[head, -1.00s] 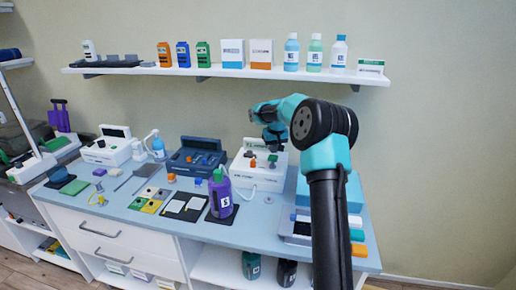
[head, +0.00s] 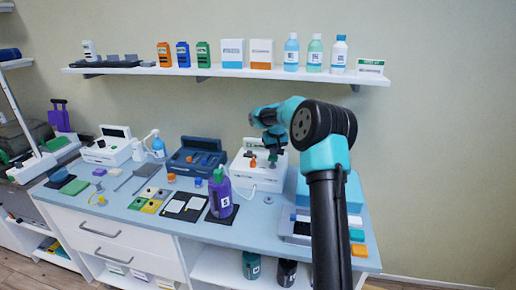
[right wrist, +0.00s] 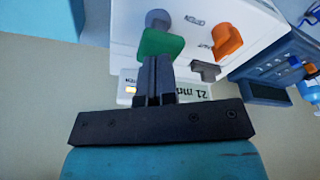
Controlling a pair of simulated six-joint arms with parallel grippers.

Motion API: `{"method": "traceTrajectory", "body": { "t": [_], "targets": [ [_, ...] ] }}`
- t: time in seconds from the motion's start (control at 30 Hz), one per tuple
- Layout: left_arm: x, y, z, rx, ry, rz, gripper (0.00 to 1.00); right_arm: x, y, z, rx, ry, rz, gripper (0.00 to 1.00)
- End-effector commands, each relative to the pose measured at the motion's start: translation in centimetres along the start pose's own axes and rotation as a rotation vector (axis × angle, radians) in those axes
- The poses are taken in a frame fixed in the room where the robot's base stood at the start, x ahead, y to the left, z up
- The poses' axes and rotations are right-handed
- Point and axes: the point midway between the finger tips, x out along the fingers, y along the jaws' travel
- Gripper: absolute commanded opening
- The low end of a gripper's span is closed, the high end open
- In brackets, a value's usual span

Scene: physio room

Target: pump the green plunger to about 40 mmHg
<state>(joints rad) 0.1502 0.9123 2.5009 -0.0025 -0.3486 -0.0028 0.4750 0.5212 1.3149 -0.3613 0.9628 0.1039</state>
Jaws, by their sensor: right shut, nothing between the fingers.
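The white pump unit (head: 240,172) stands on the blue-grey counter, with a raised display lid at its back. In the right wrist view the green plunger (right wrist: 160,42) and an orange knob (right wrist: 227,40) stick out of its white face. A display (right wrist: 192,93) is partly hidden behind my fingers; its text seems to read 21 mm. My right gripper (right wrist: 155,66) is shut and empty, with its fingertips at the edge of the green plunger; I cannot tell whether they touch. My left gripper is not in view.
A purple bottle (head: 220,195) stands in front of the unit. A dark blue case (head: 196,158) is to its left, and a tray with coloured blocks (head: 300,228) is to the right. A shelf (head: 220,72) with boxes and bottles runs above.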

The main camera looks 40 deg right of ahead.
Motion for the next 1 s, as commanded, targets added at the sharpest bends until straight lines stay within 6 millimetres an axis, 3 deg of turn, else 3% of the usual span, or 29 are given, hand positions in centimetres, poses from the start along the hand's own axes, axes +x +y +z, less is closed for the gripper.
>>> {"method": "traceTrajectory", "body": {
  "t": [1.0],
  "targets": [
    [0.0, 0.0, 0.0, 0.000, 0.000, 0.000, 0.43, 3.5, 0.0, 0.7, 0.000, -0.002, 0.000, 0.00]
  ]
}}
